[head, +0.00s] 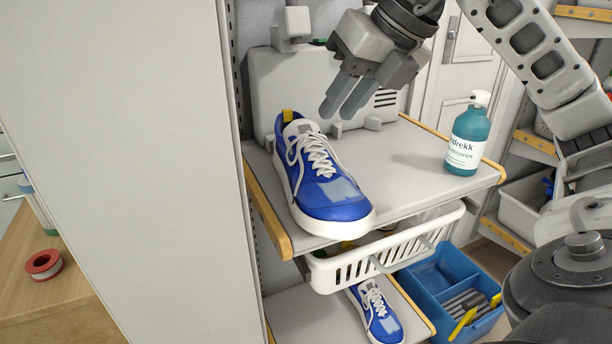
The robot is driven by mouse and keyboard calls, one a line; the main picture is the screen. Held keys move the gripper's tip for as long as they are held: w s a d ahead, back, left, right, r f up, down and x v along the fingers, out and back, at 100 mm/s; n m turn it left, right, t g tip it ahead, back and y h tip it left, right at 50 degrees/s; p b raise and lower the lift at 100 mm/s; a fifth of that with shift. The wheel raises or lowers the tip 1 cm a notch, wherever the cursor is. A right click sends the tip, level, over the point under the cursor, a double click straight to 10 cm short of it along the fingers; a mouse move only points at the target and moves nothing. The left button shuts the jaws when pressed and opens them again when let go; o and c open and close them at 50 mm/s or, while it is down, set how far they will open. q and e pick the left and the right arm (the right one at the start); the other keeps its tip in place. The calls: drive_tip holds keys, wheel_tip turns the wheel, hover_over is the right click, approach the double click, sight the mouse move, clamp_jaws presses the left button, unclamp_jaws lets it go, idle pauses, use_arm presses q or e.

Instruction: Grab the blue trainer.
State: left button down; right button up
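A blue trainer (330,196) with white laces, a white sole and a yellow heel tab stands upright on the upper grey shelf (405,165), toe towards me. A second blue trainer (378,318) stands on the lower shelf, partly hidden below the basket and cut by the frame edge. My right gripper (336,114) hangs above and behind the upper trainer's heel, to its right, apart from it. Its two fingers point down to the left, with a narrow gap and nothing between them. My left gripper is not in view.
A teal pump bottle (468,138) stands at the shelf's right. A white slotted basket (385,255) sits below the shelf, and a blue bin (440,280) with tools is lower right. A tall pale panel (125,150) blocks the left. The shelf between trainer and bottle is clear.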

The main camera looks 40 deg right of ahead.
sight(304, 152)
drive_tip(key=b+x, duration=0.1)
drive_tip(key=x, duration=0.5)
drive_tip(key=shift+f, duration=0.25)
drive_tip(key=shift+w+r+x, duration=0.1)
drive_tip(key=shift+w+x, duration=0.1)
drive_tip(key=shift+x, duration=1.25)
drive_tip(key=shift+w+r+x, duration=0.1)
drive_tip(key=shift+w+x, duration=0.05)
drive_tip(key=shift+x, duration=1.3)
clamp_jaws()
